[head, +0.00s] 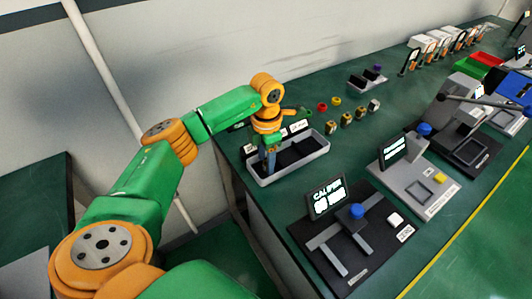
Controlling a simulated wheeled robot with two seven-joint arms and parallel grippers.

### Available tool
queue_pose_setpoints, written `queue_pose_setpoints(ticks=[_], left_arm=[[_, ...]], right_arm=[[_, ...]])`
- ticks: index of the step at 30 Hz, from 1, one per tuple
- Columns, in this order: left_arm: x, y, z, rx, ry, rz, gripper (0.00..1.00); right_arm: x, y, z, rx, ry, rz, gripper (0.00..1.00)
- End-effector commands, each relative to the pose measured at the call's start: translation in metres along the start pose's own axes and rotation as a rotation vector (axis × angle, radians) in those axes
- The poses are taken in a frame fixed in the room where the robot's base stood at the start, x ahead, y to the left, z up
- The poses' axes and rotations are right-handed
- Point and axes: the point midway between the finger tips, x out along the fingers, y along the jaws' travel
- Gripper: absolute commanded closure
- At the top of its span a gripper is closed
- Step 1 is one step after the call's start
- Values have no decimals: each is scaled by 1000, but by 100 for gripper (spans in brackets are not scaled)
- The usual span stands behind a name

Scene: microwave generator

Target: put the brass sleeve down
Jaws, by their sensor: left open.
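My left gripper (268,164) points down into the left end of a grey two-compartment tray (290,176) on the green bench. It is open. Its fingers are small and partly merge with the dark tray inside, so I cannot tell whether anything lies between them. No brass sleeve can be made out for sure at the gripper. Several small brass-coloured pieces (346,120) stand in a row behind and to the right of the tray. Which of them, if any, is the brass sleeve cannot be told. My right gripper is not in view.
A caliper station (324,199) with a lit display stands in front of the tray. A grey station (416,180) with a blue knob is to its right. A small grey tray (367,79) sits further back.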

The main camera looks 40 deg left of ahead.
Motion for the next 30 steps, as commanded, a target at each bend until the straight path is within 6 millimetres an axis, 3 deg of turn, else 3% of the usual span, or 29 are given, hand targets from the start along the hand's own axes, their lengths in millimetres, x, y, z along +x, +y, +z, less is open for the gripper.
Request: queue_pose_setpoints(ticks=[5, 10, 15, 30], left_arm=[[-29, 1, 2, 1, -7, 3, 47], [-78, 0, 1, 1, -7, 2, 47], [-116, 0, 0, 0, -2, 2, 47], [-122, 0, 0, 0, -1, 0, 47]], right_arm=[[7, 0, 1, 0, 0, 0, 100], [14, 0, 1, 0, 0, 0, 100], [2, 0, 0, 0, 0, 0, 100], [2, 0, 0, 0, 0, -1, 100]])
